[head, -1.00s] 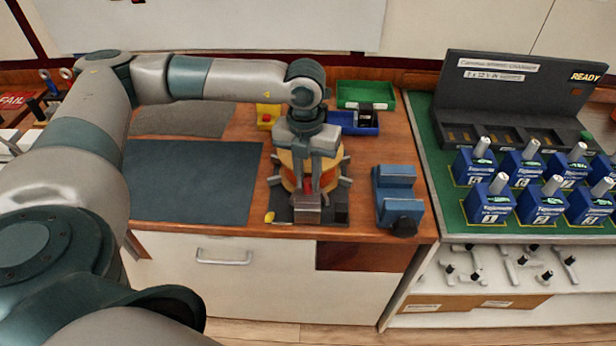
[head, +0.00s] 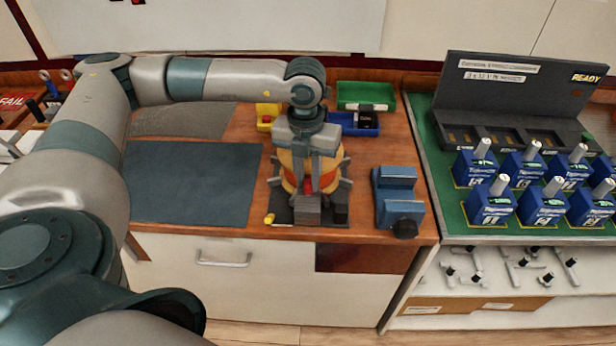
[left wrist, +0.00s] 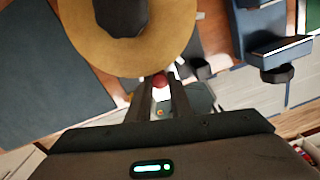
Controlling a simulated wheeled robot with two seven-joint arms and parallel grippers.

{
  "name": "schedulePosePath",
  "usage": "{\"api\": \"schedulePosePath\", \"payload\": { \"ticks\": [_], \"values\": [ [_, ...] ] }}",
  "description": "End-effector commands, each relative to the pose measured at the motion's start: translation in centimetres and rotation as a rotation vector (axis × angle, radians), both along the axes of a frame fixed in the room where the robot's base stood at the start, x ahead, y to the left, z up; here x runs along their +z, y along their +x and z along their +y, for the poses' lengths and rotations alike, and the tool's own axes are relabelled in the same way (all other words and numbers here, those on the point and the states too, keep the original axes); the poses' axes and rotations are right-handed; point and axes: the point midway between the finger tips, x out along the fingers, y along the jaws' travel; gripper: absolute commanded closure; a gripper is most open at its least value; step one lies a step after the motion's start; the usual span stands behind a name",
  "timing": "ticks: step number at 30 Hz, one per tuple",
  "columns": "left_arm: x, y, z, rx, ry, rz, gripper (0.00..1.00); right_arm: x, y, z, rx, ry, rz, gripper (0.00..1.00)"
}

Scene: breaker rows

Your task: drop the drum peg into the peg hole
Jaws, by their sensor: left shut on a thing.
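An orange-yellow drum (head: 287,165) with grey spokes stands on a dark base (head: 283,211) near the bench's front edge. My left gripper (head: 314,183) hangs pointing down in front of the drum. It is shut on a small red-topped peg (left wrist: 160,82), which shows between the two fingers in the left wrist view. The drum's top face (left wrist: 130,50) with a dark hub is right beyond the fingertips there. A grey block (head: 307,209) sits at the front of the base, below the fingers. I cannot make out the peg hole. My right gripper is not in view.
A blue vise (head: 397,200) stands right of the drum. Green (head: 352,93) and blue (head: 343,124) bins and a yellow item (head: 268,117) are behind. A dark mat (head: 190,183) lies clear at left. Several blue breaker boxes (head: 488,205) stand on the right bench.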

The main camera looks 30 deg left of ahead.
Motion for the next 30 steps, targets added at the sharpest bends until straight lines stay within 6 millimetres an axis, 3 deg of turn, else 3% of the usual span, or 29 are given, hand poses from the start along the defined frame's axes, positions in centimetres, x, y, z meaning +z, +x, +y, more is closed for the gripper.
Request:
{"api": "schedulePosePath", "payload": {
  "ticks": [30],
  "values": [
    [-0.54, -0.25, -0.13, -0.003, -0.001, 0.008, 1.00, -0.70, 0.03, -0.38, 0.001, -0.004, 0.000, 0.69]
  ]
}}
